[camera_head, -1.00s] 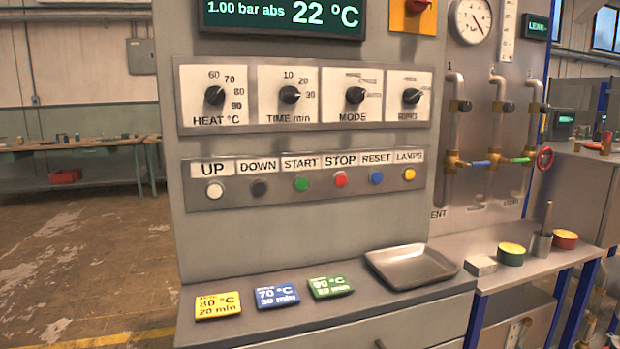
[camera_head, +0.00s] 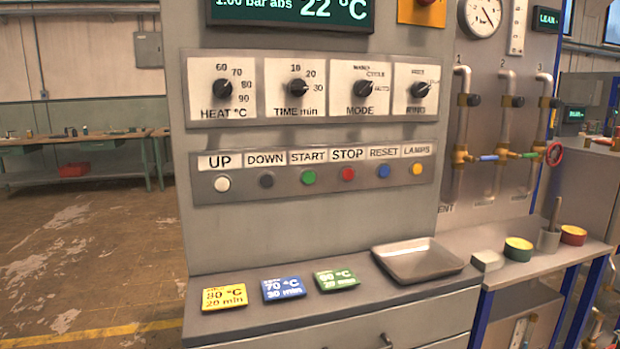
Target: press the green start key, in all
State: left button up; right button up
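The green start key (camera_head: 309,177) is a small round button under the START label on the grey key strip (camera_head: 200,193) of the control panel. It sits between the dark DOWN key (camera_head: 267,181) and the red STOP key (camera_head: 348,174). The white UP key (camera_head: 222,184), blue RESET key (camera_head: 384,171) and yellow LAMPS key (camera_head: 417,169) share the strip. Nothing covers the green key. The display (camera_head: 290,12) above reads 22 °C. Neither of my grippers shows in the head view.
Below the panel, a ledge holds yellow (camera_head: 224,297), blue (camera_head: 284,288) and green (camera_head: 337,280) cards and an empty metal tray (camera_head: 375,250). Four-way knobs sit above the keys. Pipes with valves (camera_head: 461,155) stand at right. Floor at left is open.

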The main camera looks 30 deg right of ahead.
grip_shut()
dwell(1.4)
